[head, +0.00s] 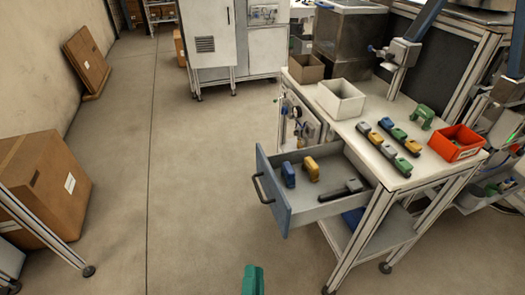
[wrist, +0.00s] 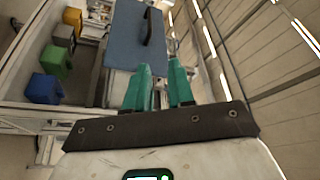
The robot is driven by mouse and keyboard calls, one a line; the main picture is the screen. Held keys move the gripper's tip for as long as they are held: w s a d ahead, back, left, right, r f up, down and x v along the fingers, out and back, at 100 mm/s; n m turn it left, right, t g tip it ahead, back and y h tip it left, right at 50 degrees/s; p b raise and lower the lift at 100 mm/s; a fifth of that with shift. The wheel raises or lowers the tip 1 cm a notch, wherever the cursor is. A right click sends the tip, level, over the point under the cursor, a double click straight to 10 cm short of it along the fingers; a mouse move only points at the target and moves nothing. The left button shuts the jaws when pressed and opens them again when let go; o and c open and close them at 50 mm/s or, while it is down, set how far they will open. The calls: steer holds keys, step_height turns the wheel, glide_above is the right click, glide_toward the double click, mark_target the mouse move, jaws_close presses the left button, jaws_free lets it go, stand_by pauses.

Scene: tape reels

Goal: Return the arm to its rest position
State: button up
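My gripper (wrist: 160,88) shows in the wrist view with its two teal fingers apart and nothing between them. In the head view only a teal fingertip (head: 252,280) shows at the bottom edge, over bare floor, to the lower left of the workbench. It is apart from the open drawer (head: 330,208). The rest of my arm is out of the head view. In the wrist view a blue panel with a dark handle (wrist: 149,26) lies beyond the fingers.
The drawer juts out from the workbench (head: 365,105) and holds a blue piece (head: 288,174), a yellow piece (head: 311,169) and a dark grey one. Several coloured pieces, a white bin (head: 341,101) and a red bin (head: 456,147) stand on top. Floor at left centre is clear.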

steer(key=s+d+f+n+g+y, duration=0.2)
steer(key=s+d+n+g+y, duration=0.15)
steer(key=d+n+g, duration=0.4)
steer(key=s+d+f+n+g+y, duration=0.2)
steer(key=s+d+n+g, duration=0.2)
steer(key=d+n+g, duration=0.3)
steer(key=s+d+r+m+g+h, duration=0.1)
steer(key=s+d+g+h, duration=0.4)
steer(key=s+d, duration=0.9)
steer(key=shift+d+r+m, duration=0.35)
steer(key=shift+d+m, duration=0.15)
steer(key=shift+m, duration=0.35)
